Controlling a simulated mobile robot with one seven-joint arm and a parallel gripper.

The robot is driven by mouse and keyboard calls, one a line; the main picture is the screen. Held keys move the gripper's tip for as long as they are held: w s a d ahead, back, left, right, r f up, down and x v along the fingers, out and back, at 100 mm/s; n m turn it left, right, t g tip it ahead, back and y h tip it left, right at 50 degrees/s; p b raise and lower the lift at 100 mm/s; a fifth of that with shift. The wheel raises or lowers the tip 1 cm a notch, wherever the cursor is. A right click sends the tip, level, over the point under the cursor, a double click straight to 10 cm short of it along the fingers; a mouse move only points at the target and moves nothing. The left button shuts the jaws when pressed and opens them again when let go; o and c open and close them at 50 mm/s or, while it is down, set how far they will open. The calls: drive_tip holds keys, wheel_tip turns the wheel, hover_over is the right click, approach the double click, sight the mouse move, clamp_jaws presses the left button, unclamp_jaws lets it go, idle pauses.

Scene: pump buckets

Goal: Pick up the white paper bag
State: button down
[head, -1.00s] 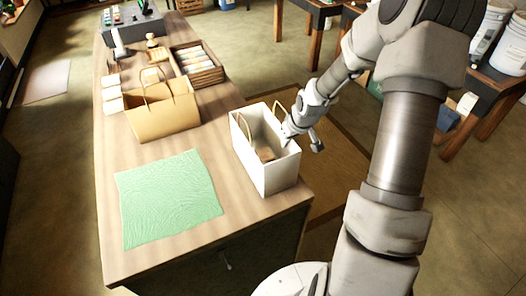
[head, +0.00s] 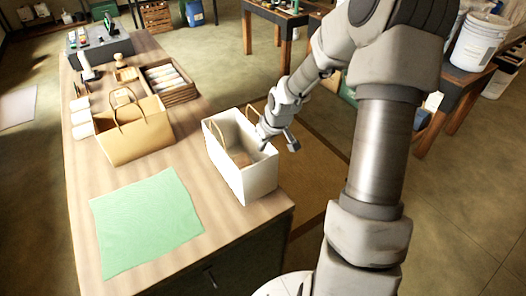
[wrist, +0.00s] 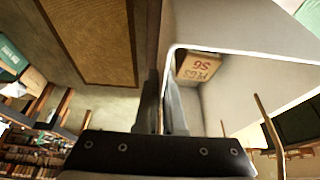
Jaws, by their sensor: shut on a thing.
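The white paper bag (head: 248,181) stands upright at the right edge of the wooden table, open at the top, with brown loop handles. My gripper (head: 262,138) is at the bag's right-hand rim. In the wrist view, my gripper (wrist: 162,85) has one finger on each side of the bag's wall and is shut on it. The white bag's inside fills the right of the wrist view (wrist: 235,85). A small brown box with printing (wrist: 198,67) lies inside it. The bag's base appears to rest on the table.
A brown paper bag (head: 135,140) stands farther back on the table (head: 190,246). A green mat (head: 147,220) lies at the front left. A wooden crate (head: 175,82) holds pale rolls. White buckets (head: 473,42) stand on another table at the right.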

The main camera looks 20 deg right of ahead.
drive_tip(key=s+d+r+p, duration=0.1)
drive_tip(key=s+d+r, duration=0.6)
drive_tip(key=s+d, duration=0.1)
drive_tip(key=shift+s+r, duration=0.2)
drive_tip(key=shift+r, duration=0.15)
idle(0.8)
